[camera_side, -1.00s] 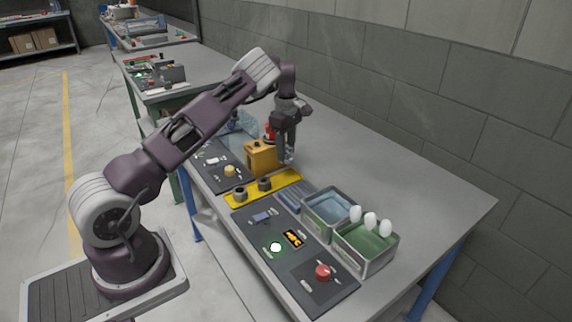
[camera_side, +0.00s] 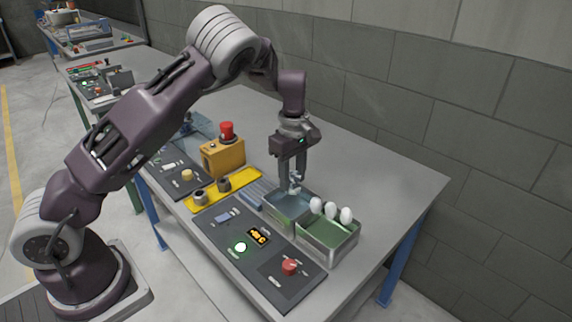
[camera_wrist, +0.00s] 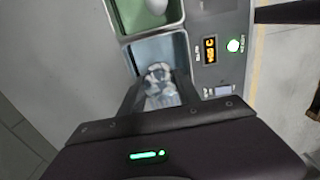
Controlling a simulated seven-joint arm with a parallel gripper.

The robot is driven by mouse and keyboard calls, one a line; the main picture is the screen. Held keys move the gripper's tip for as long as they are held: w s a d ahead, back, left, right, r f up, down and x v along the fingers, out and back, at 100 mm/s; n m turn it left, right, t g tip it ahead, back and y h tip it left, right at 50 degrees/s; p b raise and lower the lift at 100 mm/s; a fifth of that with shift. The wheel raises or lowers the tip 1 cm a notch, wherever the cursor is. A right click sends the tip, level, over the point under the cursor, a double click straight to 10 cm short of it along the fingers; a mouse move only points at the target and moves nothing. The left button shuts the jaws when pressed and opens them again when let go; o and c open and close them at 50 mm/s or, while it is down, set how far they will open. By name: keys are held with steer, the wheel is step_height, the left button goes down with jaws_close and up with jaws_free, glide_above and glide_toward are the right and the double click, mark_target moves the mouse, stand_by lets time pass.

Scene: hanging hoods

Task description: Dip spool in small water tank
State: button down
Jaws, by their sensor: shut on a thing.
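My gripper (camera_side: 291,186) is shut on a pale grey, shiny spool (camera_side: 295,181), and its fingers point down. The spool is over the blue-lined metal tank (camera_side: 274,211), the smaller-looking of two neighbouring tanks, with its lower end at about rim height. I cannot tell whether it touches the water. In the wrist view the spool (camera_wrist: 160,78) shows between my gripper's fingers (camera_wrist: 160,97), in front of the blue tank (camera_wrist: 140,50). The fingers hide part of the tank and of the spool.
A green-lined tank (camera_side: 335,254) adjoins the blue one, with white egg-shaped objects (camera_side: 331,210) at its far rim. A dark panel (camera_side: 222,232) with an orange display and red button lies in front. A yellow box (camera_side: 222,158) with a red top stands left. The table's right side is clear.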

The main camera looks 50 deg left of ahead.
step_height(320, 180, down, 9)
steer(key=shift+f, duration=0.1)
stand_by(0.3)
steer(key=shift+r, duration=0.3)
stand_by(4.3)
steer(key=shift+r, duration=4.25)
steer(key=shift+a, duration=0.1)
